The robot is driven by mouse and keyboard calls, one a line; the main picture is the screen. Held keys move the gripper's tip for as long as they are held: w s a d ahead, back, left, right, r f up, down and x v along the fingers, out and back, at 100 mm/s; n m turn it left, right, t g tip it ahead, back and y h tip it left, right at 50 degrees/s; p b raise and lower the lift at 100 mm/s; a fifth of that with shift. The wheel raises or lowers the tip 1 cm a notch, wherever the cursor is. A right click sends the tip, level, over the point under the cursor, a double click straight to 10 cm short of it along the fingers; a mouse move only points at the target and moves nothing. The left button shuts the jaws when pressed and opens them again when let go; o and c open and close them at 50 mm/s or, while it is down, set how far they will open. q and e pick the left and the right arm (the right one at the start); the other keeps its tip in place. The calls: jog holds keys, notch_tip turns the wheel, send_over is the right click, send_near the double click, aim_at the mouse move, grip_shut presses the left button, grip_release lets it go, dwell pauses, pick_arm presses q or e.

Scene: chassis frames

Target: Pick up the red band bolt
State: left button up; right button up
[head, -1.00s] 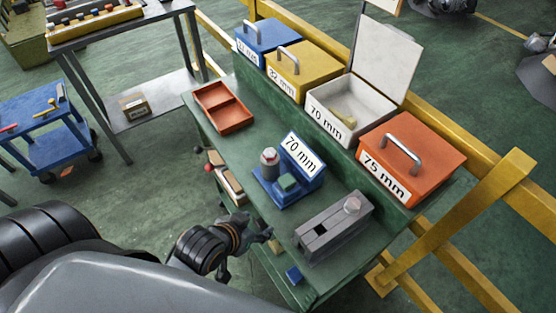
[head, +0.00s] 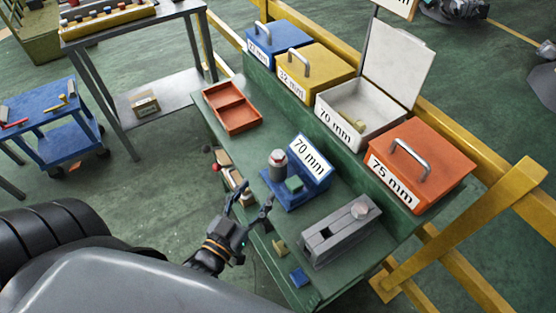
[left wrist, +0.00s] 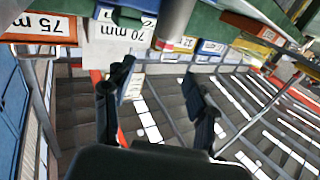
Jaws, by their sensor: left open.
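A grey bolt-like cylinder (head: 277,165) with a reddish ring near its top stands upright in a blue fixture (head: 285,200) with a "70 mm" sign. In the left wrist view a grey cylinder (left wrist: 177,22) shows at the top, beyond the fingers; it looks like the same piece. My left gripper (head: 250,203) is open and empty, at the near edge of the green bench, left of and below the fixture in the picture. Its spread fingers also show in the left wrist view (left wrist: 158,80), with nothing between them. My right gripper is out of view.
A grey block (head: 340,236) with a slot lies right of the fixture. An orange tray (head: 232,108), an open white 70 mm box (head: 352,130) and a closed orange 75 mm box (head: 420,165) are on the bench. A rack of colour-banded pieces (head: 108,20) stands far left.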

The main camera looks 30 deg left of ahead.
aim_at(275, 160)
pick_arm(q)
jog(key=w+p, duration=0.1)
jog(key=w, duration=0.7)
jog(key=shift+w+r+p, duration=0.1)
jog(key=shift+w+p, duration=0.2)
jog(key=shift+p, duration=0.1)
jog(key=shift+w, duration=0.2)
jog(key=w, duration=0.1)
jog(key=w+p, duration=0.1)
jog(key=w, duration=0.1)
jog(key=w+p, duration=0.1)
jog(key=w, duration=0.1)
jog(key=shift+a, duration=0.35)
jog(key=shift+s, duration=0.15)
jog(key=shift+c, duration=1.1)
grip_shut()
